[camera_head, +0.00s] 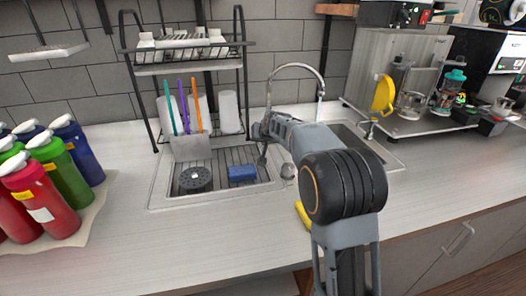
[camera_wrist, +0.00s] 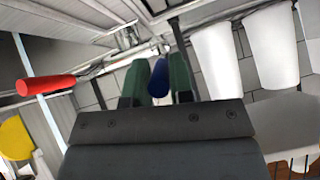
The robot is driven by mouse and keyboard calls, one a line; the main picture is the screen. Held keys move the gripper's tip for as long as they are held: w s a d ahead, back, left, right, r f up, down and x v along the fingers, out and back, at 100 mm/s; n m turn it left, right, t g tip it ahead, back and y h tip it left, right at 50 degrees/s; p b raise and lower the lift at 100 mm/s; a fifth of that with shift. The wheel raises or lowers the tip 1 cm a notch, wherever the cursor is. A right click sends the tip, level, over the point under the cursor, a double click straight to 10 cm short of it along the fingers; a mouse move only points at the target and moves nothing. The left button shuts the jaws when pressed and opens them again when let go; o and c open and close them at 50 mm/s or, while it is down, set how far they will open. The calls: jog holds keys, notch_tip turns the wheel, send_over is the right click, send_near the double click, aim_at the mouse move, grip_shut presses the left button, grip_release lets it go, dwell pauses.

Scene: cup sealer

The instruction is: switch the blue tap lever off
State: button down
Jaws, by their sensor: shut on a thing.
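The blue tap lever (camera_wrist: 158,80) shows in the wrist view, upright between the two green fingertips of my gripper (camera_wrist: 158,86). My gripper is shut on it. A red lever (camera_wrist: 45,85) sticks out to the left of it, apart from my fingers. In the head view the curved metal tap (camera_head: 297,66) rises behind my arm, and a thin pale stream (camera_head: 319,108) shows below its spout. My arm hides the tap's base and the levers there, and most of my gripper (camera_head: 264,132).
The sink drainer (camera_head: 218,172) holds a black round piece (camera_head: 195,179) and a blue sponge (camera_head: 242,173). A dish rack (camera_head: 190,68) stands behind. Colored bottles (camera_head: 62,170) crowd the left. A machine tray (camera_head: 405,125) is at right. The front counter is mostly clear.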

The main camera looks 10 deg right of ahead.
jog(key=shift+s+f+t+b, duration=0.15)
jog(key=shift+f+t+b, duration=0.45)
jog(key=shift+b, duration=1.15)
jog(key=shift+s+f+t+b, duration=0.15)
jog(key=shift+f+t+b, duration=0.4)
jog(key=shift+b, duration=2)
jog(key=c, duration=1)
grip_release()
jog(key=shift+s, duration=0.1)
jog(key=v, duration=1.3)
jog(key=shift+s+b, duration=0.3)
jog(key=shift+s, duration=0.05)
jog(key=shift+r, duration=0.15)
